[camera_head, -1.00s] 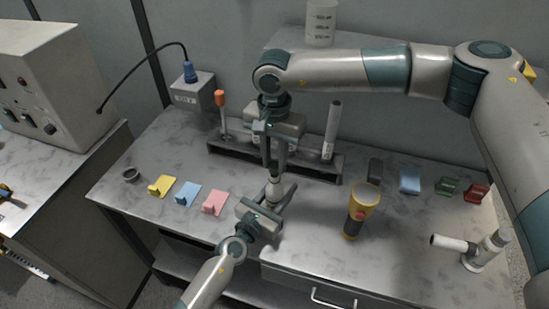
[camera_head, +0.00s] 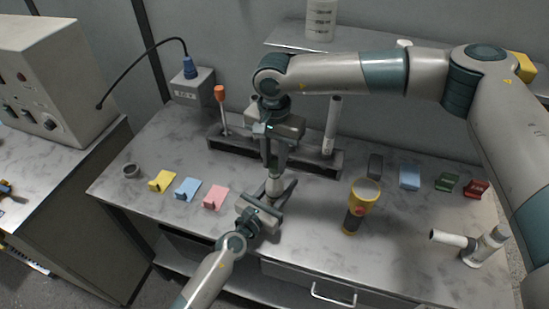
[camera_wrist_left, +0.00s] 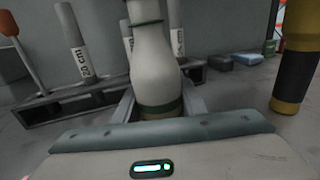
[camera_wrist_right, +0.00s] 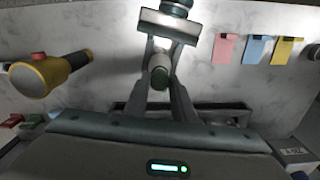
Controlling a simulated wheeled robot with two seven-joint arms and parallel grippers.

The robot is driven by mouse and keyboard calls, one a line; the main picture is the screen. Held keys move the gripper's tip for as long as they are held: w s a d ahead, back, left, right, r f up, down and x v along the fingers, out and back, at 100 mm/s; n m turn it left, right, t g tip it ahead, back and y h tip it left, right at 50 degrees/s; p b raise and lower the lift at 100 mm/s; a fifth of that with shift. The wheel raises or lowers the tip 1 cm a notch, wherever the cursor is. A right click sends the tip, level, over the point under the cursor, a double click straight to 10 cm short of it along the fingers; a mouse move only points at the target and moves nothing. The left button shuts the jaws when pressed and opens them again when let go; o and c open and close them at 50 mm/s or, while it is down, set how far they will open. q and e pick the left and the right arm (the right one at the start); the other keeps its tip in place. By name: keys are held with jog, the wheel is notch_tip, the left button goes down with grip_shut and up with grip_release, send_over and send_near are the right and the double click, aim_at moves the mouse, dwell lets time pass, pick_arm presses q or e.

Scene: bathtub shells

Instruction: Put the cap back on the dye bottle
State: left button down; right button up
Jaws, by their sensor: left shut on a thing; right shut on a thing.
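The dye bottle (camera_wrist_left: 155,65) is pale with a green band near its top and another near its base. It stands upright in the left wrist view and is small in the head view (camera_head: 275,187). My left gripper (camera_head: 272,195) is shut on its lower part. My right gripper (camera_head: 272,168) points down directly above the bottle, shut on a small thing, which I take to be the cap. A pale piece with a dark green end (camera_wrist_right: 160,78) shows between its fingers in the right wrist view. The fingers hide the join, so I cannot tell whether cap and bottle touch.
A dark rack (camera_head: 231,146) with upright tubes and an orange-topped tool (camera_head: 220,94) stands behind. A yellow and black flashlight (camera_head: 358,207) stands to the right. Yellow (camera_head: 162,181), blue (camera_head: 187,189) and pink (camera_head: 215,197) cards lie to the left. A white pipe piece (camera_head: 450,239) is front right.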

jog(key=shift+f, duration=0.6)
dwell(0.7)
